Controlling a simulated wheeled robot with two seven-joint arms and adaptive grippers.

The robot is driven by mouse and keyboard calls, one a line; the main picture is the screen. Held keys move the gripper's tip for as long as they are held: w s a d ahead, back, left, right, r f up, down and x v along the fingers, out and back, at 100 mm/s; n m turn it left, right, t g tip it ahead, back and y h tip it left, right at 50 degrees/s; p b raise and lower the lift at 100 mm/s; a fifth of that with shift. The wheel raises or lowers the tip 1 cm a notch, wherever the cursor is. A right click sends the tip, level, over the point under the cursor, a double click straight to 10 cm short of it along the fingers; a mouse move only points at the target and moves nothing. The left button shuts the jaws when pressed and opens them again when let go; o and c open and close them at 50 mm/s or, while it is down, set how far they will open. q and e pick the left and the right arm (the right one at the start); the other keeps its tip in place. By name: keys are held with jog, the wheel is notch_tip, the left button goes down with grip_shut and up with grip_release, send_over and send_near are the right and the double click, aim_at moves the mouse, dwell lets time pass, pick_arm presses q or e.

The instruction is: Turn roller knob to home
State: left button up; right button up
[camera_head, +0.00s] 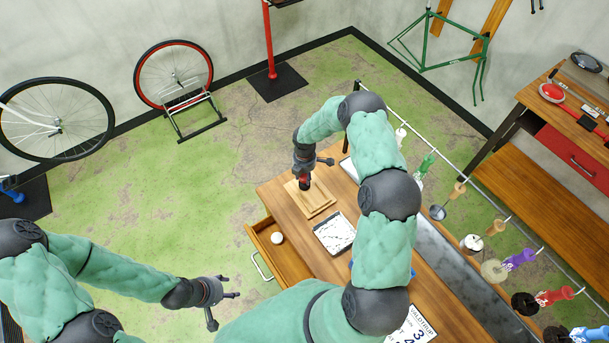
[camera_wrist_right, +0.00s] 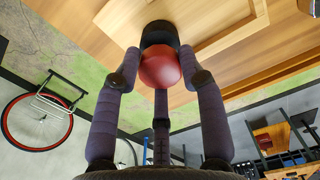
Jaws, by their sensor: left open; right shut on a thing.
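The roller knob (camera_wrist_right: 160,66) is a round red knob on a black base, seen at close range in the right wrist view. My right gripper (camera_wrist_right: 160,78) is shut on it, with fingers on its left and right sides and another below. In the head view my right gripper (camera_head: 305,180) points down over a wooden board on the table, and the knob is mostly hidden there. My left gripper (camera_head: 227,301) is open and empty, out over the floor at the lower left.
The wooden board (camera_head: 324,208) lies at the table's (camera_head: 274,189) far left corner. An open drawer (camera_head: 265,241) holds a white round thing (camera_head: 277,238). A tray with a white sheet (camera_head: 335,234) lies beside the board. A rail with several coloured spools (camera_head: 520,258) runs along the right.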

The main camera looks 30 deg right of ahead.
jog(key=shift+f+m+b, duration=0.2)
jog(key=shift+m+b, duration=0.4)
jog(key=shift+b, duration=0.35)
jog(key=m+b, duration=0.7)
jog(key=b, duration=0.1)
jog(key=shift+m+b, duration=0.3)
jog(key=shift+m, duration=0.1)
jog(key=m+b, duration=0.2)
jog(key=shift+m, duration=0.3)
jog(key=m+b, duration=0.3)
jog(key=shift+m, duration=0.3)
jog(key=m+b, duration=0.2)
jog(key=m, duration=0.1)
jog(key=shift+m, duration=0.4)
jog(key=m+b, duration=0.2)
jog(key=m, duration=0.1)
jog(key=shift+s+m+b, duration=0.1)
jog(key=shift+m+b, duration=0.65)
jog(key=shift+m, duration=1.15)
jog(key=shift+r, duration=0.1)
